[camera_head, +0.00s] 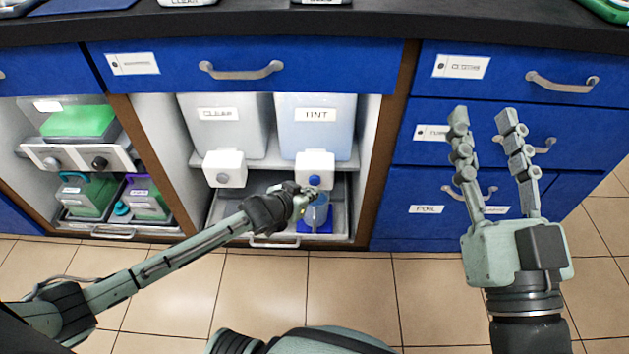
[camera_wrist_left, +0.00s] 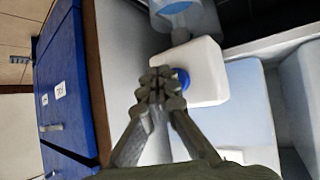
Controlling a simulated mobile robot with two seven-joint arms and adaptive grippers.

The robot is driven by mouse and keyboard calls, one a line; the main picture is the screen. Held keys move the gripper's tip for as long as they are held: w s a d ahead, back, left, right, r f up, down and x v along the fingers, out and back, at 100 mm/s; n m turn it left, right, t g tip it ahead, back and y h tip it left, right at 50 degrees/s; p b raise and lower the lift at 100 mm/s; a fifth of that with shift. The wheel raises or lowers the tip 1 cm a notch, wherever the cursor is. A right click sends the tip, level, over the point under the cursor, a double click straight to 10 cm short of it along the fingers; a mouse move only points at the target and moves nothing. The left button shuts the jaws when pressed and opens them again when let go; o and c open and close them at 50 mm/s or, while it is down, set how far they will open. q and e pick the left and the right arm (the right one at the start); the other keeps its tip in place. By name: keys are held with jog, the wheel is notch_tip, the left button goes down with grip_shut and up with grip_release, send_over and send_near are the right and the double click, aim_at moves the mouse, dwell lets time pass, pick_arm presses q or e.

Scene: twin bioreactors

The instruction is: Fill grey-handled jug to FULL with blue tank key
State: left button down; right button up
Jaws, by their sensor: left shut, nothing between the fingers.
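The tank labelled TINT (camera_head: 318,135) stands on the right shelf of the open bay. Its white tap block (camera_head: 315,162) carries a round blue key (camera_head: 314,181). A clear jug (camera_head: 318,211) with bluish contents stands on a blue pad (camera_head: 316,227) below that tap; its handle colour and fill line cannot be made out. My left gripper (camera_head: 303,197) is shut and empty, just beside the blue key. In the left wrist view its closed fingertips (camera_wrist_left: 160,85) are at the key (camera_wrist_left: 183,78); touching cannot be told. My right gripper (camera_head: 482,113) is open and empty before the right drawers.
A tank labelled CLEAR (camera_head: 217,130) with a grey-keyed tap (camera_head: 224,169) stands left of TINT. The far-left bay holds a green tank (camera_head: 77,121) and jugs with teal (camera_head: 85,195) and purple (camera_head: 146,198) handles. A wooden divider (camera_head: 379,150) stands right of the bay.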

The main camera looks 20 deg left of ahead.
pick_arm(q)
jog(key=shift+s+d, duration=0.1)
jog(key=s+p, duration=0.1)
jog(key=s, duration=0.1)
jog(key=s+d+p, duration=0.1)
jog(key=s, duration=0.1)
jog(key=shift+s+d+p, duration=0.15)
jog(key=shift+s+p, duration=0.15)
jog(key=shift+p, duration=0.05)
dwell(0.5)
